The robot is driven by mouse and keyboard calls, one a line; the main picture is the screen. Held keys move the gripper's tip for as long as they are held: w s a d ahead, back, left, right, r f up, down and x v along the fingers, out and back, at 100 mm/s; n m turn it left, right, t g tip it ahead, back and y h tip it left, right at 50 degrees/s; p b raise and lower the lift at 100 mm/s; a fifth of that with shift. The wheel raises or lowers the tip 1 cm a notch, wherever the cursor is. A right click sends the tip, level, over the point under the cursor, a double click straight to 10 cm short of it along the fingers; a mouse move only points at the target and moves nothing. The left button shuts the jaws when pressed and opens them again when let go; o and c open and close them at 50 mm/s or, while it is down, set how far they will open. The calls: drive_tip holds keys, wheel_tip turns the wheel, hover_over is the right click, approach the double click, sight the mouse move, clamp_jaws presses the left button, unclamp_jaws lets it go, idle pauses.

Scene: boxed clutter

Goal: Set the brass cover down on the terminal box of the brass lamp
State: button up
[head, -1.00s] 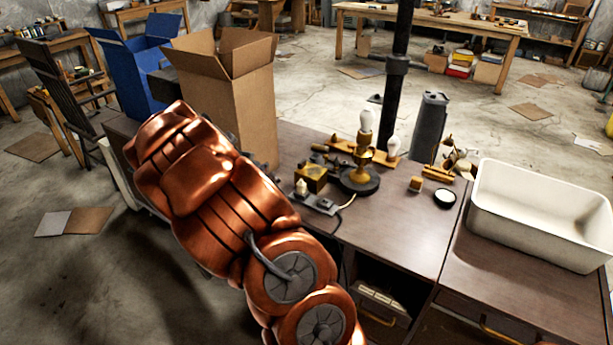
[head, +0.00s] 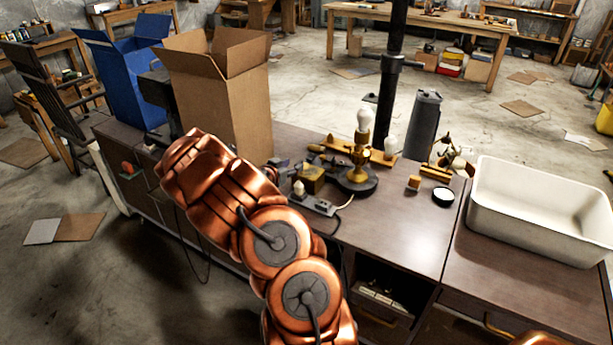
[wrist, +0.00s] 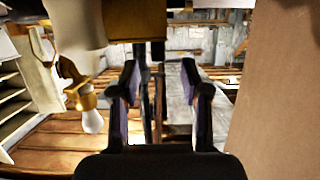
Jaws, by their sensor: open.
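The brass lamp (head: 360,173) stands upright on a round dark base on the dark table, with a white bulb on top. A boxy brass piece (head: 312,174) sits just left of its base. I cannot tell cover from terminal box there. My gripper (head: 283,165) is mostly hidden behind my copper arm, left of the brass piece. In the wrist view, which looks upside down, my gripper (wrist: 162,85) is open with nothing between its fingers. A brass box (wrist: 135,20) shows at the top edge, and a lamp bulb (wrist: 92,121) at the left.
A tall open cardboard box (head: 222,95) stands behind my arm; its side (wrist: 280,90) fills the right of the wrist view. A power strip (head: 315,203) lies in front of the brass piece. A white basin (head: 545,235) is at right. The table's front middle is clear.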

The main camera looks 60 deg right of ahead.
sight(297, 164)
drive_tip(key=shift+p+x, duration=0.5)
drive_tip(key=shift+x, duration=1.95)
drive_tip(key=shift+s, duration=0.1)
clamp_jaws()
